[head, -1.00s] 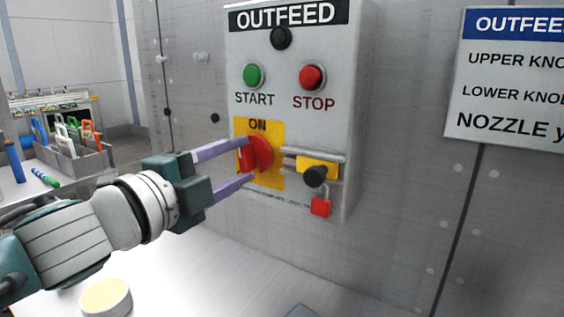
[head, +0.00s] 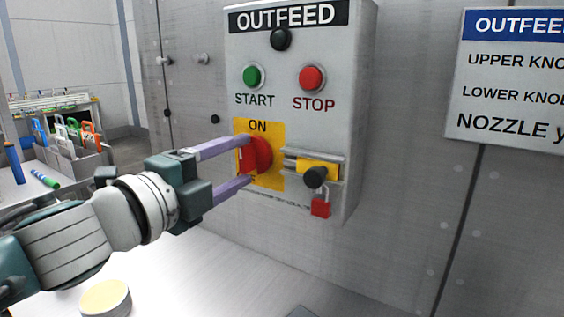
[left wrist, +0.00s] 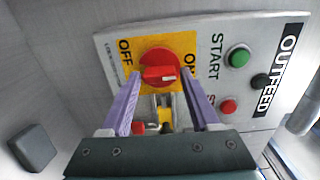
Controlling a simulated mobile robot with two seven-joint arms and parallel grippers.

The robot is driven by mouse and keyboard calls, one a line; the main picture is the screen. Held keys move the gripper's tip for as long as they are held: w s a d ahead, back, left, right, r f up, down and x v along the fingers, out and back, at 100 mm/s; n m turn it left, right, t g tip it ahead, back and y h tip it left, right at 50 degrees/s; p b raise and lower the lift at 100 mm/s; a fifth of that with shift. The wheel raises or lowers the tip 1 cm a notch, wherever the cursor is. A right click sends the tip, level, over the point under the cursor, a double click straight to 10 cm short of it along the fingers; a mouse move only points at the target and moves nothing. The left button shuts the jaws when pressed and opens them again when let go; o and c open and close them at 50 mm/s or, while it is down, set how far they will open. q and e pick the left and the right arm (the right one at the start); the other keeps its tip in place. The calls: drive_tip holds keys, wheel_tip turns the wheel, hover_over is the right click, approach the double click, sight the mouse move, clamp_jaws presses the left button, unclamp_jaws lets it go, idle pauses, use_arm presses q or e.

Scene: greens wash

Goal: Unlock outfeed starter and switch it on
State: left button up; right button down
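The outfeed starter box (head: 345,120) is on the grey wall. Its red rotary switch (head: 259,155) sits on a yellow plate (head: 272,181) marked ON; in the left wrist view the plate also shows OFF. My left gripper (head: 250,160) is open, its two purple fingers on either side of the red switch (left wrist: 160,66). I cannot tell whether they touch it. Right of the switch is a yellow slide (head: 318,167) in a metal guide, with a black knob (head: 315,177). A red padlock (head: 320,207) hangs below the knob. My right gripper is not in view.
A green START button (head: 253,76), a red STOP button (head: 312,78) and a black round part (head: 281,39) sit above the switch. A sign (head: 515,80) is on the wall at right. A pale round disc (head: 105,296) lies on the counter (head: 220,275) below, otherwise mostly clear.

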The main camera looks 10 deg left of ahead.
use_arm(q)
drive_tip(key=shift+o, duration=1.2)
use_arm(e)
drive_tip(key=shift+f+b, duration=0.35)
use_arm(q)
drive_tip(key=v, duration=1)
